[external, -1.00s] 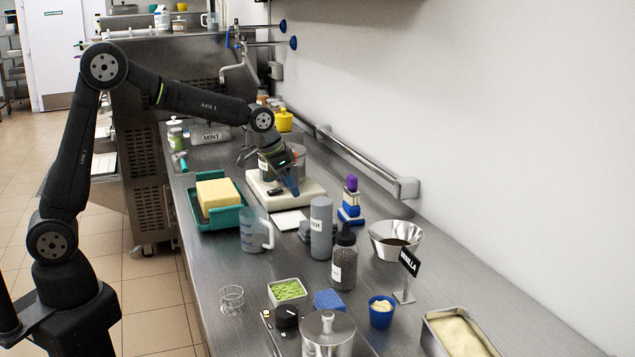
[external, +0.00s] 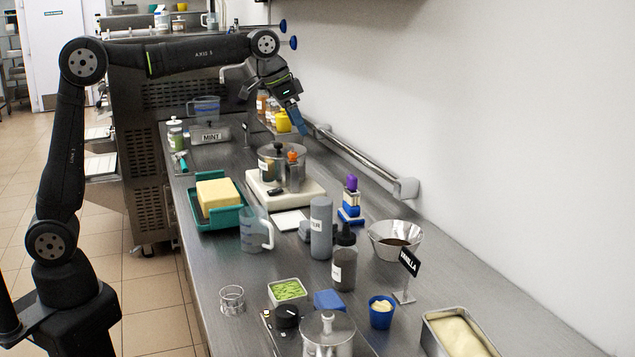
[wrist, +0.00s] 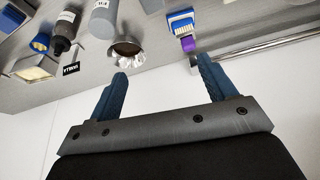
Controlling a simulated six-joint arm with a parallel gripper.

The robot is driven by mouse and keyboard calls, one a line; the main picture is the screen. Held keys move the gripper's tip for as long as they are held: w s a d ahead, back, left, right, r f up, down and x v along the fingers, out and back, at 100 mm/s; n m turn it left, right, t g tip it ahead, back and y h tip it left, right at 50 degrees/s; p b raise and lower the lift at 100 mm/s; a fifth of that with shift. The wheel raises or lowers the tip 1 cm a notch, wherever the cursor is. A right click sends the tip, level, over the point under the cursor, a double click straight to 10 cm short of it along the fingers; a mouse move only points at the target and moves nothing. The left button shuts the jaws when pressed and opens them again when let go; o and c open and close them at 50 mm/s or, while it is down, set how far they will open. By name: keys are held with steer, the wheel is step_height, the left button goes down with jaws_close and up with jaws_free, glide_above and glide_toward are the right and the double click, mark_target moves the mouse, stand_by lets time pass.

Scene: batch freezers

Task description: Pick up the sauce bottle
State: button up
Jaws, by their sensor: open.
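A dark bottle (external: 343,262) with a black narrow top and a white label stands upright on the steel counter. It looks most like the sauce bottle, but I cannot read its label. It also shows at the upper left of the wrist view (wrist: 64,32). A grey bottle (external: 321,228) stands upright just behind it and also shows in the wrist view (wrist: 103,18). My gripper (external: 302,130) is raised over the back of the counter, beside the wall rail, well away from both bottles. In the wrist view its two blue fingers (wrist: 162,76) are apart with nothing between them.
A white scale (external: 262,198) holds a clear pot and an orange-topped container. A metal bowl (external: 385,252) and the vanilla sign (external: 410,263) stand right of the dark bottle. A clear jug (external: 252,234) stands left. A wall rail (external: 360,160) runs along the right.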

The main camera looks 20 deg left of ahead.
mark_target(346, 235)
steer(key=s+d+f+m+g+h, duration=0.1)
steer(key=s+d+m, duration=0.2)
steer(key=s+d, duration=0.5)
steer(key=s+d+m+g, duration=0.15)
steer(key=s+d, duration=0.35)
steer(key=s, duration=0.5)
steer(key=shift+m+t, duration=0.35)
steer(key=shift+m, duration=0.1)
steer(key=x, duration=0.5)
steer(key=a+x, duration=0.1)
steer(key=x, duration=0.9)
steer(key=shift+s+a+f, duration=0.2)
steer(key=shift+f, duration=0.1)
steer(key=shift+x, duration=3.05)
steer(key=shift+s, duration=0.1)
steer(key=c, duration=1.6)
